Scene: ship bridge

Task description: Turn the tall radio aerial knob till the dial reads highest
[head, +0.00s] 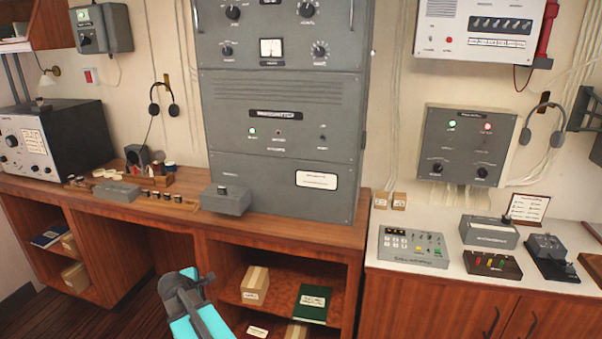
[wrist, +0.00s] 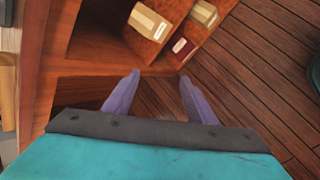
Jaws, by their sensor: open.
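The tall radio is a grey cabinet (head: 281,130) standing on the wooden counter in the head view. Its upper panel has a small white dial (head: 271,47) at the centre. Round knobs sit around it: upper left (head: 233,12), upper right (head: 306,9), lower left (head: 226,50) and lower right (head: 320,50). Their labels are too small to read, so I cannot tell which is the aerial knob. The needle reading is also too small to tell. My gripper (wrist: 159,78) is open and empty, fingers apart, low in front of the counter and well below the panel.
The wooden counter (head: 290,228) has open shelves with boxes (head: 255,285) and a green book (head: 312,302) near my gripper. A small grey box (head: 225,199) stands before the radio. A white-topped cabinet (head: 400,277) with consoles is at right. Floor shows at lower left.

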